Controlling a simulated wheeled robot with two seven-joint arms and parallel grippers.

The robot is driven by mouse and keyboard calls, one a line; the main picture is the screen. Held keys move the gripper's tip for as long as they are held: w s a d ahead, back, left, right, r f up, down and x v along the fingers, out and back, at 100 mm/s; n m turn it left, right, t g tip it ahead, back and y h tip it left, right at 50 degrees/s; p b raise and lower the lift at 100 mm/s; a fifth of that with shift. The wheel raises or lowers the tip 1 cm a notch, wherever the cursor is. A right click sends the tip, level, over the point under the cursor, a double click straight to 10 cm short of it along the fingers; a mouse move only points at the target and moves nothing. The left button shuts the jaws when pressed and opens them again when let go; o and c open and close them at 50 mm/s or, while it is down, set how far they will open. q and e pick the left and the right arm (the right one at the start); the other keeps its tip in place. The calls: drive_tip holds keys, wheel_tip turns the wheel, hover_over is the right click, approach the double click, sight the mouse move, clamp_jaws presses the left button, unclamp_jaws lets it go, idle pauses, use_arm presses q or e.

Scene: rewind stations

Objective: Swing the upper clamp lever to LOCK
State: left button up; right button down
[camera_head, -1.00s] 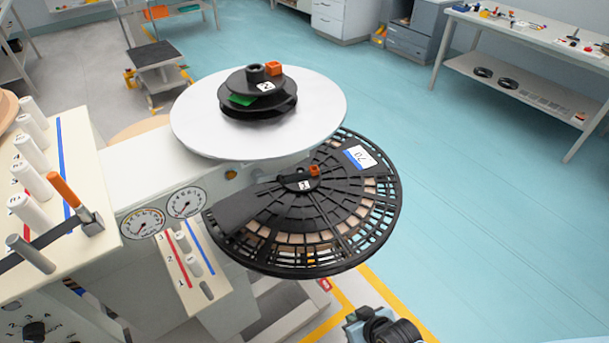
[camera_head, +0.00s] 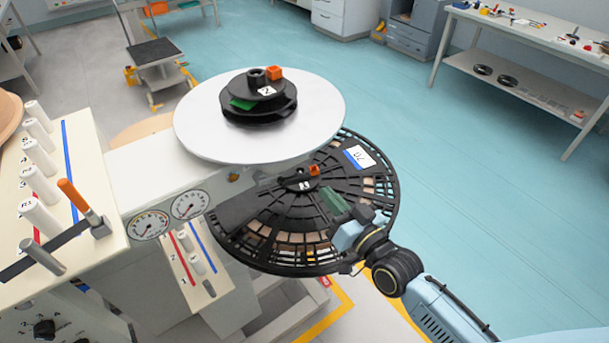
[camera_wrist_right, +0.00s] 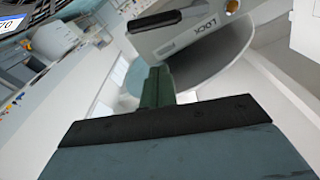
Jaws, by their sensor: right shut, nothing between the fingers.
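The upper hub (camera_head: 258,97) is black, with an orange block (camera_head: 274,73) and a green patch on it, and sits on a white disc. The orange block looks like the upper clamp lever's end; its exact setting is too small to read. My left gripper is out of view.
The lower black slotted reel (camera_head: 270,230) has a smaller orange piece (camera_head: 314,170) at its hub. A panel with white pegs (camera_head: 40,157) and an orange-handled lever (camera_head: 73,194) stands at left. Two dials (camera_head: 148,226) face front.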

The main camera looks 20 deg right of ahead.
sight(296, 179)
drive_tip(key=shift+w+d+r+t, duration=0.25)
drive_tip(key=shift+d+r+t, duration=0.1)
drive_tip(key=shift+r+t, duration=0.15)
drive_tip(key=x, duration=1)
drive_tip(key=f, duration=0.2)
drive_tip(key=s+a+f, duration=0.1)
drive_tip(key=f, duration=0.1)
drive_tip(key=shift+s, duration=0.1)
